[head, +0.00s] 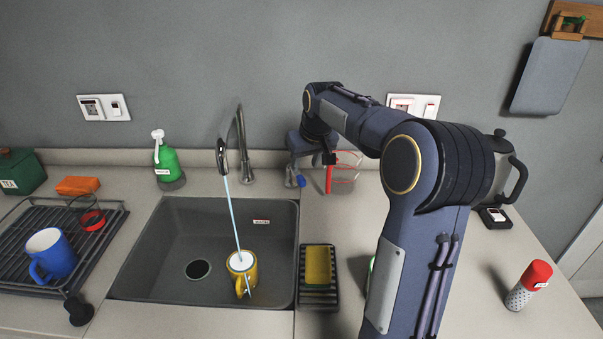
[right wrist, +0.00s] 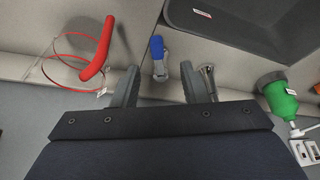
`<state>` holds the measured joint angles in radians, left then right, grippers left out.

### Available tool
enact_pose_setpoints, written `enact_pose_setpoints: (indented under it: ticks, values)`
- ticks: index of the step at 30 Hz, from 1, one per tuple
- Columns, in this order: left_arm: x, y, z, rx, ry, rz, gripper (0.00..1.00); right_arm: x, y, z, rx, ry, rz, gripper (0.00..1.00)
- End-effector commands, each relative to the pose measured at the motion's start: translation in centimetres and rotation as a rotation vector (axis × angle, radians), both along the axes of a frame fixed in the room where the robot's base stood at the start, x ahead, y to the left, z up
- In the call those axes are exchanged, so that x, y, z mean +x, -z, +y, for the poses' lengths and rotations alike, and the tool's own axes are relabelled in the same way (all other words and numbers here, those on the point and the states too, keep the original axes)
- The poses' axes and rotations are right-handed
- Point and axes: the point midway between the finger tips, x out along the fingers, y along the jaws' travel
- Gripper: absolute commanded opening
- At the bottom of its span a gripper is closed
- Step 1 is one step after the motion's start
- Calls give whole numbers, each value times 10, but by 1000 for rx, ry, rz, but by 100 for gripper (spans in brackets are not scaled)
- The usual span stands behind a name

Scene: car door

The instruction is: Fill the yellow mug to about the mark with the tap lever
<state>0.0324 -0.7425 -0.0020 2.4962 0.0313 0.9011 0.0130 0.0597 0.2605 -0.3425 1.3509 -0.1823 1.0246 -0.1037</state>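The yellow mug (head: 250,279) stands in the sink under the tap spout (head: 222,158), with its handle toward me. A thin pale stream (head: 231,208) runs from the spout into it. The mug's inside looks pale; its mark and exact level cannot be read. The blue-tipped tap lever (head: 300,181) is on the counter right of the tap. In the right wrist view the lever's blue tip (right wrist: 157,47) lies between and just beyond the fingertips of my right gripper (right wrist: 160,82), which is open with a gap on both sides. My left gripper is not in view.
A clear jug with red rim and handle (head: 343,175) stands close right of my right gripper. A sponge in a black holder (head: 318,280) sits right of the sink (head: 160,270). A green soap bottle (head: 166,163) and a blue mug on a rack (head: 52,255) are left.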

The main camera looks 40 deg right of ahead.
Motion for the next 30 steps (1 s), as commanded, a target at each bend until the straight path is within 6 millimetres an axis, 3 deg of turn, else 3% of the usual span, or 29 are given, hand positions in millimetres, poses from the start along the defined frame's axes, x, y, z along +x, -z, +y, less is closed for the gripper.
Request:
enact_pose_setpoints:
  ticks: [5, 18, 30]
  values:
    - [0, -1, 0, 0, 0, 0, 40, 9, 7, -7, -19, 3, 9, 40]
    - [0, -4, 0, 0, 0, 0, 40, 32, 65, -13, -18, 4, 8, 40]
    - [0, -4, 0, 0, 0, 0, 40, 35, 73, -14, -17, 3, 5, 39]
